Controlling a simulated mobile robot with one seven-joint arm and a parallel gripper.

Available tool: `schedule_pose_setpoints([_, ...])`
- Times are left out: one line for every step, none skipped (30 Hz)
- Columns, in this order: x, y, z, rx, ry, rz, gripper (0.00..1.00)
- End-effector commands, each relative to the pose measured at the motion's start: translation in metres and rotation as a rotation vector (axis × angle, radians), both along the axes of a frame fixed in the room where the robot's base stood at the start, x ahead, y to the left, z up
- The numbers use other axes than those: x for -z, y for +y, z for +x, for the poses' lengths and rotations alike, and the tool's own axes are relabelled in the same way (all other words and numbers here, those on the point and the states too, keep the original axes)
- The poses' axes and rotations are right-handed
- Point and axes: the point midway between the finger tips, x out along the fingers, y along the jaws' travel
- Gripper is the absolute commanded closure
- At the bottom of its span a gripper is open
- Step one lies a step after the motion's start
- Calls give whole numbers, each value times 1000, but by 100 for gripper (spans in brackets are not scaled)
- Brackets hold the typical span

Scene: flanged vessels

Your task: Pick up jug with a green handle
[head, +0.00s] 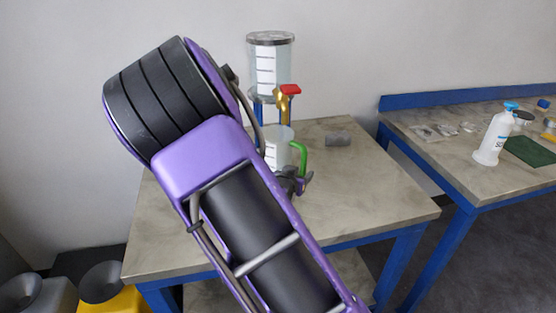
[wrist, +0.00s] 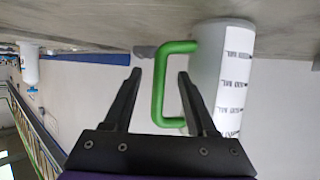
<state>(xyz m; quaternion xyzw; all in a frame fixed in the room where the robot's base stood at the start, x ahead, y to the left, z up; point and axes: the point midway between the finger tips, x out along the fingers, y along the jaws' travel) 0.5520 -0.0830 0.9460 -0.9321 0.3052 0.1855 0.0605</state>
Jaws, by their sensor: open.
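The jug (head: 277,143) is white and translucent with measuring marks. It stands on the table under the flanged vessel, partly hidden by my arm in the head view. Its green handle (head: 303,157) faces right there. In the wrist view, which is upside down, the jug (wrist: 224,75) is at the upper right with its green handle (wrist: 158,90) toward the middle. My gripper (wrist: 160,74) is open. The handle's upright bar appears between its fingers, and the right finger overlaps the handle's opening. Contact cannot be seen. My gripper is mostly hidden in the head view.
A clear flanged vessel (head: 268,65) with a brass, red-handled valve (head: 288,95) stands above the jug. A grey cylinder (head: 338,138) lies on the table (head: 380,190) to the right. A second table at right holds a white bottle (head: 494,138) and a green mat (head: 528,152).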

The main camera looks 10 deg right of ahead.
Motion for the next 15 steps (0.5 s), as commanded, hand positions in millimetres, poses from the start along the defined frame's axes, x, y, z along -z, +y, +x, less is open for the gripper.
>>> schedule_pose_setpoints([4,-4,5,1,0,0,43])
schedule_pose_setpoints([5,-6,8,1,0,0,43])
schedule_pose_setpoints([6,-8,11,0,-1,-1,43])
schedule_pose_setpoints([6,-8,12,0,1,-1,43])
schedule_pose_setpoints([7,-9,13,-1,0,0,43])
schedule_pose_setpoints([7,-10,14,-2,1,-1,43])
schedule_pose_setpoints([8,-11,15,-1,0,0,43])
schedule_pose_setpoints([9,-13,17,0,1,-1,43])
schedule_pose_setpoints([11,-15,20,0,-1,-1,43])
schedule_pose_setpoints([13,-18,23,1,0,0,43])
schedule_pose_setpoints([15,-21,27,1,1,-1,43])
schedule_pose_setpoints([18,-24,32,0,1,-2,43])
schedule_pose_setpoints([20,-27,35,1,1,-1,43])
schedule_pose_setpoints([21,-29,39,1,1,-1,43])
schedule_pose_setpoints([23,-32,43,0,1,-1,43])
